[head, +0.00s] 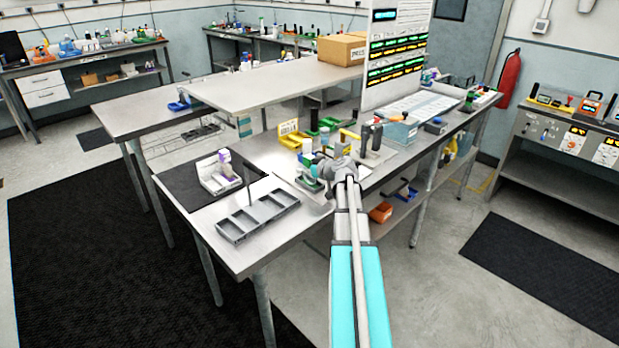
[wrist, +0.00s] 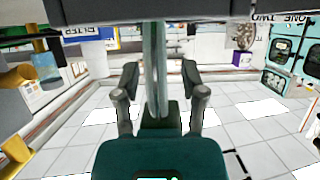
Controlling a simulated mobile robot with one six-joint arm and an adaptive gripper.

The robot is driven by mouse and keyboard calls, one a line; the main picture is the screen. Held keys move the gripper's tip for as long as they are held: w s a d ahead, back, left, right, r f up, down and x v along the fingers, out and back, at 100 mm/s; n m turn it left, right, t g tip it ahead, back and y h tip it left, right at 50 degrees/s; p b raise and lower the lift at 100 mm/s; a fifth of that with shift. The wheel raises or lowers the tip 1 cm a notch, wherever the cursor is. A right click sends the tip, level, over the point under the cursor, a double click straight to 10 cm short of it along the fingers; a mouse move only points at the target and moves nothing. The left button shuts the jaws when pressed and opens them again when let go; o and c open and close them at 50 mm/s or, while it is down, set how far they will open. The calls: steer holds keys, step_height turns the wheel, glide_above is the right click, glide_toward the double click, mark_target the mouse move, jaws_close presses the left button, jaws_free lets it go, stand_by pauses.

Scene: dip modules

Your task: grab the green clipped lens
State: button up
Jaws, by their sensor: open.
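My gripper (head: 335,165) is over the front part of the central bench in the head view, beside a cluster of small parts. In the wrist view its two dark fingers (wrist: 161,92) stand apart, open. A dark green block (wrist: 160,113) and an upright grey-green bar show between them; I cannot tell whether they are the lens, or whether either is touched. In the head view a small green piece (head: 310,184) sits just left of the gripper. I cannot tell whether it is the green clipped lens. The arm hides part of the cluster.
A grey compartment tray (head: 257,217) lies at the bench's front left, near a dark mat (head: 190,184) bearing a white-and-purple device (head: 220,172). A yellow bin (head: 293,138) and a blue clear box (head: 398,134) stand behind the gripper. Bare bench surrounds the tray.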

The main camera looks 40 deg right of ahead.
stand_by(0.4)
jaws_close()
